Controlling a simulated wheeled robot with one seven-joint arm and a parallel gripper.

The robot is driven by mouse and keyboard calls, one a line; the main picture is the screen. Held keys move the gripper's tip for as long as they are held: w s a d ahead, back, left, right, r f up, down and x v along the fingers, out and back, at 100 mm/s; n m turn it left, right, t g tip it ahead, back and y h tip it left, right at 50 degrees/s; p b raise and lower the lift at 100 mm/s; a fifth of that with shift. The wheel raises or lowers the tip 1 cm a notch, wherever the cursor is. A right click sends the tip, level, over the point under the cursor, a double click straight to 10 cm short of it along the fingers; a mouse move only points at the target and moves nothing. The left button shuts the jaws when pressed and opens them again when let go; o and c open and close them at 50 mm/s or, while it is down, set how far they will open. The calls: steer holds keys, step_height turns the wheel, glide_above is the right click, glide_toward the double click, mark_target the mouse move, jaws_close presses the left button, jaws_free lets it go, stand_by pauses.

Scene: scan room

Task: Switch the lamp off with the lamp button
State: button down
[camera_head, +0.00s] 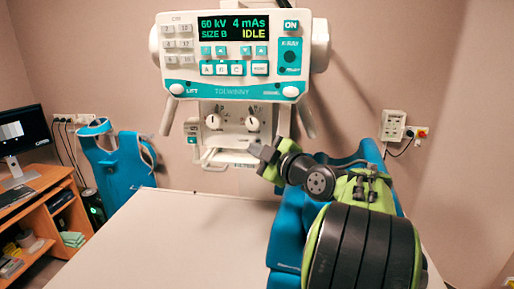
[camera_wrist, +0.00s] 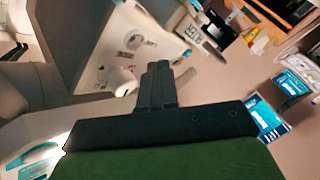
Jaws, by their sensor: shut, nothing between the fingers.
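The X-ray head has a white control panel (camera_head: 232,75) with a lit display reading 60 kV, 4 mAs, SIZE B and IDLE. Below it hangs a white unit with two round knobs (camera_head: 213,121) and a small teal-marked switch plate (camera_head: 192,130) on its left side. I cannot read which control is the lamp button. My gripper (camera_head: 257,151) is shut and empty, just right of and below the right knob, apart from the panel as far as I can tell. In the wrist view my shut fingers (camera_wrist: 158,72) point toward a pale face with a white knob (camera_wrist: 122,83).
A white table (camera_head: 170,225) lies below the X-ray head. Blue padded items stand at its left (camera_head: 120,165) and beside my arm (camera_head: 285,235). A wooden desk (camera_head: 45,210) with a monitor (camera_head: 22,132) is at left. A wall box (camera_head: 393,125) is at right.

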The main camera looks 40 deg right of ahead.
steer(key=shift+s+a+f+b, duration=0.1)
steer(key=shift+s+a+b, duration=0.45)
steer(key=shift+a, duration=0.2)
steer(key=shift+s+a+b, duration=0.5)
steer(key=shift+a, duration=0.2)
steer(key=s+a+f+m+g+y, duration=0.1)
steer(key=a+f+g, duration=0.3)
steer(key=a, duration=0.6)
steer(key=s+a+f+m+g+y, duration=0.1)
steer(key=a+f+m+g+y, duration=0.1)
steer(key=a+f, duration=0.6)
steer(key=s+a+f+m+g, duration=0.2)
steer(key=s+a+f, duration=0.1)
steer(key=s, duration=0.5)
steer(key=s+a+f+m+g+h, duration=0.1)
steer(key=s+a+f+m+g, duration=0.2)
steer(key=s, duration=0.5)
steer(key=shift+a+f, duration=0.5)
steer(key=shift+f, duration=0.4)
